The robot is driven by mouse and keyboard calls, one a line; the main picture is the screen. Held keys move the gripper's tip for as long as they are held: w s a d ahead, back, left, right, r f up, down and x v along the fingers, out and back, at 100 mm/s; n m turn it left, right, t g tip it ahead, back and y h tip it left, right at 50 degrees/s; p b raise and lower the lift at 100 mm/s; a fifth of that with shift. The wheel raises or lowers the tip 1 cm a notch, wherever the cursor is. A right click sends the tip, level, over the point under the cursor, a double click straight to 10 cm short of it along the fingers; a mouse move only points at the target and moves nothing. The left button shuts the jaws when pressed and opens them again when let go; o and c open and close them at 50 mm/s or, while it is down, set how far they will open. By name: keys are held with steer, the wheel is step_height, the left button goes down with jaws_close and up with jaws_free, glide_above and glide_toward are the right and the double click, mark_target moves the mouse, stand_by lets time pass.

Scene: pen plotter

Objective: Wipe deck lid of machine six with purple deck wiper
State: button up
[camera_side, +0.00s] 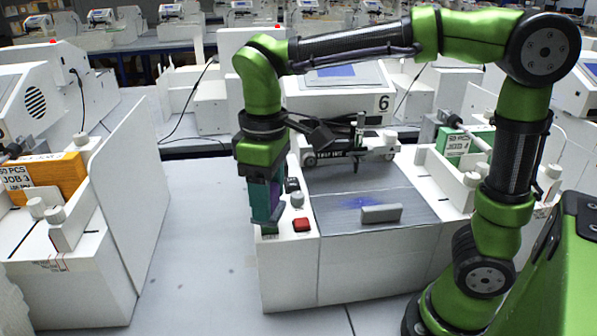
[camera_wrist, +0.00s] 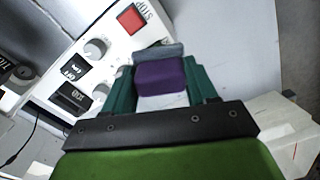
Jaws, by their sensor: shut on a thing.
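Machine six, labelled "6" (camera_side: 383,103), stands in the middle of the side view. Its grey deck lid (camera_side: 425,207) is closed over the front, with a grey bar handle (camera_side: 381,213) and a blue smudge (camera_side: 358,202) left of the handle. My gripper (camera_side: 266,215) points down at the machine's left front, beside the control panel and left of the lid. In the wrist view my gripper (camera_wrist: 163,80) is shut on the purple deck wiper (camera_wrist: 160,78), with a grey edge (camera_wrist: 172,50) beyond it. Whether the wiper touches anything below is unclear.
The panel holds a red STOP button (camera_side: 302,225), also in the wrist view (camera_wrist: 132,19), and a grey knob (camera_side: 297,200). A carriage (camera_side: 350,148) crosses behind the lid. A white machine with an orange box (camera_side: 60,178) stands left, past a clear floor gap.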

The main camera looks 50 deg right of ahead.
steer(key=s+d+r+m, duration=0.2)
steer(key=s+d, duration=0.1)
steer(key=d, duration=0.4)
steer(key=s+d+r+m, duration=0.2)
steer(key=s+d, duration=0.1)
steer(key=d, duration=0.4)
steer(key=shift+w+a+f, duration=0.1)
steer(key=shift+f, duration=1.5)
steer(key=shift+a+f, duration=0.1)
steer(key=shift+f, duration=1.5)
steer(key=shift+s+d+f, duration=0.15)
steer(key=shift+f, duration=0.2)
steer(key=shift+s+d+f, duration=0.15)
steer(key=shift+f, duration=0.2)
steer(key=shift+c, duration=0.4)
steer(key=shift+s+d, duration=2.55)
steer(key=shift+d, duration=0.05)
steer(key=shift+w+a, duration=2.8)
steer(key=shift+a, duration=0.05)
steer(key=shift+w+a+r, duration=0.1)
steer(key=shift+r, duration=0.05)
step_height(320, 180, up, 8)
